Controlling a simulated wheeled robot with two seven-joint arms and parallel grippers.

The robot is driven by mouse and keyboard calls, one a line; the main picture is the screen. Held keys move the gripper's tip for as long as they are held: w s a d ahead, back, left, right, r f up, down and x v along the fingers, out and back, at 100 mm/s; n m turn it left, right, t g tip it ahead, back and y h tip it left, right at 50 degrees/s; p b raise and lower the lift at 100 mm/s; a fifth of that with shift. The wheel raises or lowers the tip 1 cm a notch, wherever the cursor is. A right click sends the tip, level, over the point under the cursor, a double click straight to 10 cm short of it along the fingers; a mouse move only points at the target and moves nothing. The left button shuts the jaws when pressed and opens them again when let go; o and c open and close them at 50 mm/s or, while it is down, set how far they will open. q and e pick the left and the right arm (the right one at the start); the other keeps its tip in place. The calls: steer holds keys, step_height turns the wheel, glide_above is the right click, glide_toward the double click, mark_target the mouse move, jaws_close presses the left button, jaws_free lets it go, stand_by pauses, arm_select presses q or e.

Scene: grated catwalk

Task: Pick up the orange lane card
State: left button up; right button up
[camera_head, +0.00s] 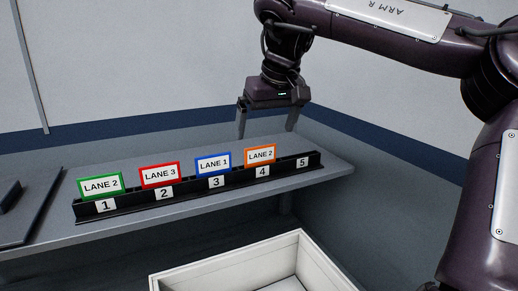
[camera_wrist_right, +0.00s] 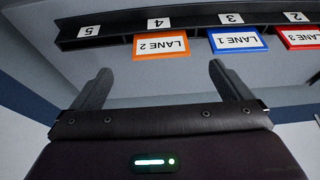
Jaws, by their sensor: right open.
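The orange lane card (camera_head: 260,155) reads "LANE 2" and stands upright in the slot marked 4 of a black rack (camera_head: 134,211). My right gripper (camera_head: 266,136) is open and empty, above and behind the card, with its fingers pointing down. In the right wrist view the orange card (camera_wrist_right: 161,45) appears upside down, ahead of and between the spread fingertips (camera_wrist_right: 165,75), apart from them. My left gripper is not in view.
A green card (camera_head: 101,186), a red card (camera_head: 159,174) and a blue card (camera_head: 213,164) stand in slots 1, 2 and 3. Slot 5 is empty. The rack is on a grey shelf (camera_head: 225,203) against the wall. A white open bin (camera_head: 228,265) sits below in front.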

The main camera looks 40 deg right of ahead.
mark_target(260, 148)
steer(key=shift+x, duration=0.8)
steer(key=shift+a+f+p, duration=0.2)
steer(key=shift+f+p, duration=0.05)
steer(key=shift+p, duration=0.05)
steer(key=x, duration=0.2)
steer(key=p+x, duration=0.1)
steer(key=x, duration=0.2)
steer(key=shift+w+d+r, duration=0.15)
steer(key=shift+d, duration=0.05)
steer(key=shift+a, duration=0.1)
steer(key=shift+c, duration=0.9)
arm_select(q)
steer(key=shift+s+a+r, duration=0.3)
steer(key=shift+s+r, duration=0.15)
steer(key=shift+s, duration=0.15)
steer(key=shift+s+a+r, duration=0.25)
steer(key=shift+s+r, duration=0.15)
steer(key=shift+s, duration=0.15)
arm_select(e)
steer(key=c, duration=0.9)
